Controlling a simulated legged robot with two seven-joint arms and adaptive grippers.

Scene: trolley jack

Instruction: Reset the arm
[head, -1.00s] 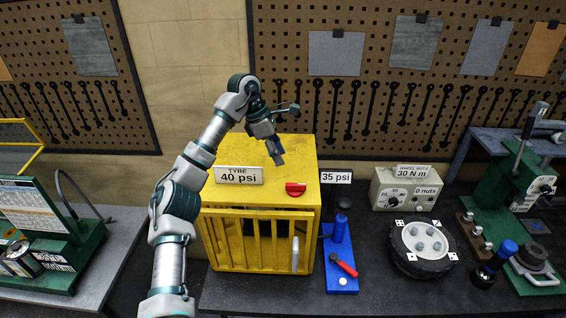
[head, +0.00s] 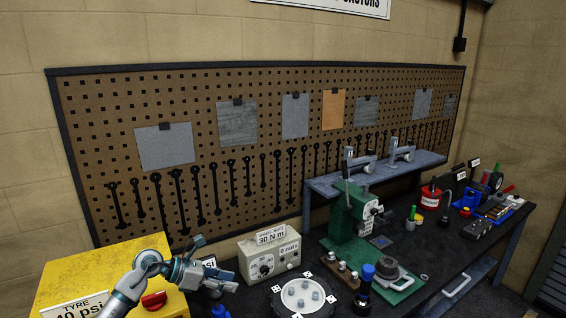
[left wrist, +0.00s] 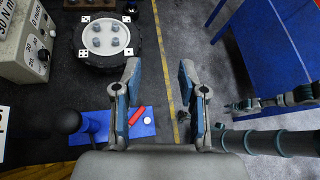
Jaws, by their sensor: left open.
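My left arm comes in at the lower left of the head view. Its gripper (head: 204,262) is above the bench between the yellow cage and the wheel-nut box. In the left wrist view the gripper (left wrist: 160,92) is open, with two separate blue-lined fingers and nothing between them. Below it are the dark bench edge with a yellow stripe and the grey floor. My right gripper cannot be made out; a grey-green arm link shows at the right of the left wrist view.
The wheel-nut box (head: 270,255), wheel (head: 303,296) and green press (head: 350,212) stand on the bench. A blue board (left wrist: 140,130) with a red-handled tool (left wrist: 137,115) lies below the left gripper. A blue table (left wrist: 262,45) stands across the floor.

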